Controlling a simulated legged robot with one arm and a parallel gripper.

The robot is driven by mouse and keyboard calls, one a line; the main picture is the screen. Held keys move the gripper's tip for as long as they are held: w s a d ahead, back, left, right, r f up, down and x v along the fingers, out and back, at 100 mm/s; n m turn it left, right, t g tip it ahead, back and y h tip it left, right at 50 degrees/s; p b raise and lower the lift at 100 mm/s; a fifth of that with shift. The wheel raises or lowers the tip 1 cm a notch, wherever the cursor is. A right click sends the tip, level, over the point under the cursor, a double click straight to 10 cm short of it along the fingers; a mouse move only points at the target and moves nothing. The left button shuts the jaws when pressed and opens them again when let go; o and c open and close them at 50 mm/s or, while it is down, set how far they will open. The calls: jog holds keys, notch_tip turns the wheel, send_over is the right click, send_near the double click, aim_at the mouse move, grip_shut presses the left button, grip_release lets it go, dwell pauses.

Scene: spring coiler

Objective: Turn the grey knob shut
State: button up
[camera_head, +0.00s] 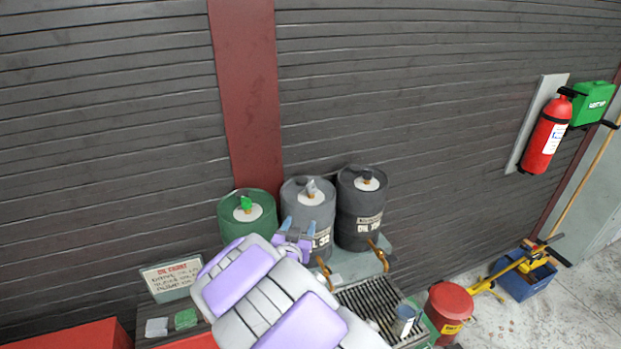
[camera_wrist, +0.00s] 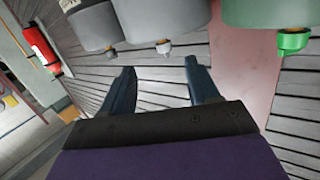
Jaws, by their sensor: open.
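Three drums stand in a row against the wall: green (camera_head: 247,222), grey (camera_head: 318,215) and dark grey (camera_head: 360,215). The grey knob (camera_head: 311,188) sits on a white disc on top of the middle drum. My gripper (camera_head: 299,227) is open and empty, in front of the middle drum and below its top. In the wrist view, which is upside down, my fingers (camera_wrist: 160,68) point toward the drum tops. The grey knob (camera_wrist: 163,47) appears between and just beyond the fingertips, apparently apart from them.
The green knob (camera_head: 246,203) and dark drum's knob (camera_head: 367,177) flank the grey one closely. Brass taps (camera_head: 378,255) stick out below the drums. A sign (camera_head: 171,278), grate (camera_head: 372,306), red can (camera_head: 449,308) and fire extinguisher (camera_head: 546,134) are nearby.

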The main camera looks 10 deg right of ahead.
aim_at(310, 190)
jog(key=shift+t+h, duration=0.3)
jog(key=shift+t, duration=0.3)
jog(key=p+x, duration=0.1)
jog(key=x, duration=0.4)
jog(key=r+p+x, duration=0.1)
jog(key=x, duration=0.5)
jog(key=p+x, duration=0.1)
jog(key=x, duration=0.5)
jog(key=shift+w+a+r, duration=0.15)
jog(key=shift+a+r, duration=0.05)
jog(key=shift+c, duration=0.3)
jog(key=c, duration=0.9)
